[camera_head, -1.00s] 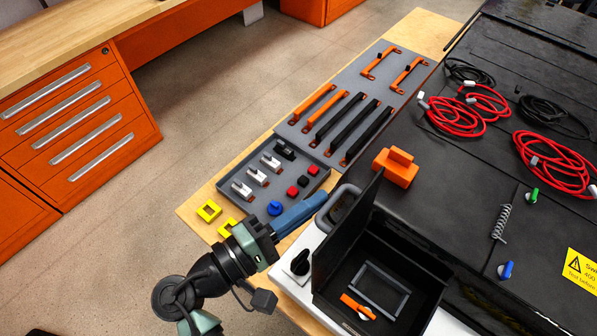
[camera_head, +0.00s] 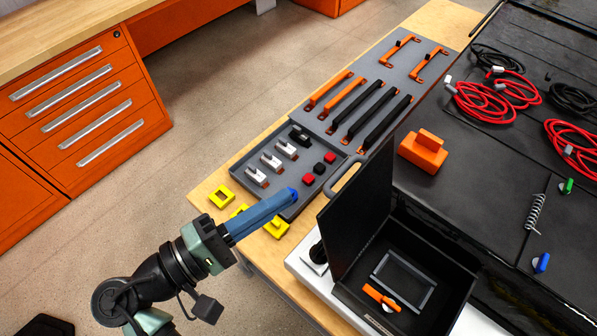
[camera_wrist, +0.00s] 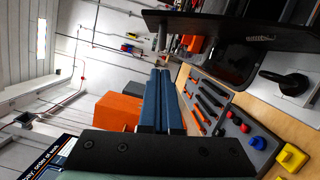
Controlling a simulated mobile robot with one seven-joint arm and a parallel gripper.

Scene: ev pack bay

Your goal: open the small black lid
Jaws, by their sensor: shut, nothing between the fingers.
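The small black lid (camera_head: 362,205) stands up, roughly upright, along the left edge of an open black box (camera_head: 447,312). Inside the box are a grey rectangular frame (camera_head: 431,288) and an orange lever (camera_head: 381,297). My gripper (camera_head: 292,193) has its blue fingers together and empty. It is left of the lid, with a clear gap between them in the head view. In the wrist view the shut fingers (camera_wrist: 160,75) point away from the camera, and a dark panel (camera_wrist: 230,30), probably the lid, crosses the upper right.
A grey tray of connectors (camera_head: 330,163) lies behind my fingers, with yellow blocks (camera_head: 222,197) beside it. An orange block (camera_head: 423,150) sits behind the lid on the black pack. A black knob (camera_wrist: 285,84) on a white surface is near the lid. Open floor lies to the left.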

